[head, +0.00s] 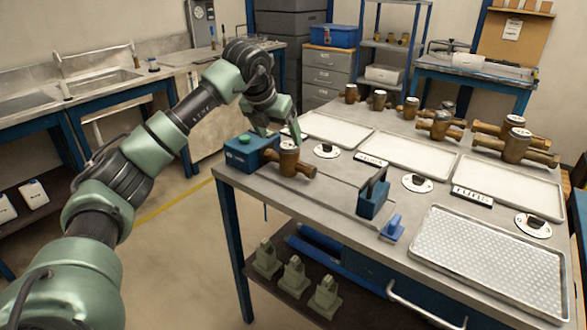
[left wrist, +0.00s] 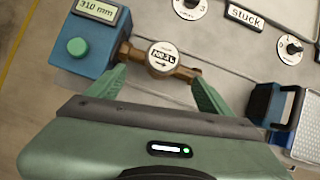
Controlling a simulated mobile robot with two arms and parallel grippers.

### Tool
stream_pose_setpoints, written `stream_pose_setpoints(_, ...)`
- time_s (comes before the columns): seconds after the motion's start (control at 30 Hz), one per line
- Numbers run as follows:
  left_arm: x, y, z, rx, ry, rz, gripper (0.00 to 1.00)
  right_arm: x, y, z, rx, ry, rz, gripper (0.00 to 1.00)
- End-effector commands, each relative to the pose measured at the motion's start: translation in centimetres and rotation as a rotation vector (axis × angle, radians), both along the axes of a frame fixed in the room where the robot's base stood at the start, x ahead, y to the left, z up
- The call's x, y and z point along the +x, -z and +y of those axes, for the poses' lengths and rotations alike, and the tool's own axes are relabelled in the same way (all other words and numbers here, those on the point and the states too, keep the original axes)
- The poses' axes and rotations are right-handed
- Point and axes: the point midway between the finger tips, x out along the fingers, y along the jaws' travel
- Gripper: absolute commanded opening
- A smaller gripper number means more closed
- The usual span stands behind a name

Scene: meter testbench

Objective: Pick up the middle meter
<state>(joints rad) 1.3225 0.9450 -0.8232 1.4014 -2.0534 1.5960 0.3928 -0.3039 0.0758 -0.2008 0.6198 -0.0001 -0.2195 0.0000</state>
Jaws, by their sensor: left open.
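A brass meter (head: 289,160) with a round white dial sits at the near left of the bench, beside a blue box with a green button (head: 246,153). My left gripper (head: 282,132) is open just above this meter. In the left wrist view the meter (left wrist: 163,59) lies just beyond and between the spread fingertips (left wrist: 160,82); I see no grip on it. More brass meters stand along the back of the bench, among them one (head: 440,125) near the middle and a larger one (head: 516,146) at the right. Which is the middle one is unclear. My right gripper is not seen.
White trays (head: 408,153) lie across the bench, with round dials (head: 417,183) and label plates (head: 472,196) before them. A blue clamp block (head: 373,194) stands right of the near meter. A textured metal tray (head: 490,258) fills the front right.

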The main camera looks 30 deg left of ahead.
Motion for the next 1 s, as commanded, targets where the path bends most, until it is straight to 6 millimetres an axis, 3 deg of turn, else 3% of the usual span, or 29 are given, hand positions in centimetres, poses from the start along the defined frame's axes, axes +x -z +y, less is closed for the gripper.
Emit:
stream_pose_setpoints(0.1,0.2,1.3,0.0,0.000,-0.001,0.002,0.81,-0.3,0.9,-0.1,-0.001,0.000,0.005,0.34)
stream_pose_setpoints(0.7,4.7,6.8,0.2,0.000,0.000,0.002,0.81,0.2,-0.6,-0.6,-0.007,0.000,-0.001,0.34)
stream_pose_setpoints(0.97,4.9,7.0,0.3,0.000,0.001,0.000,0.81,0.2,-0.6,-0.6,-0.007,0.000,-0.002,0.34)
stream_pose_setpoints(1.0,4.8,7.0,0.3,0.000,0.001,0.000,0.72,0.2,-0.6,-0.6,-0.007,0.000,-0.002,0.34)
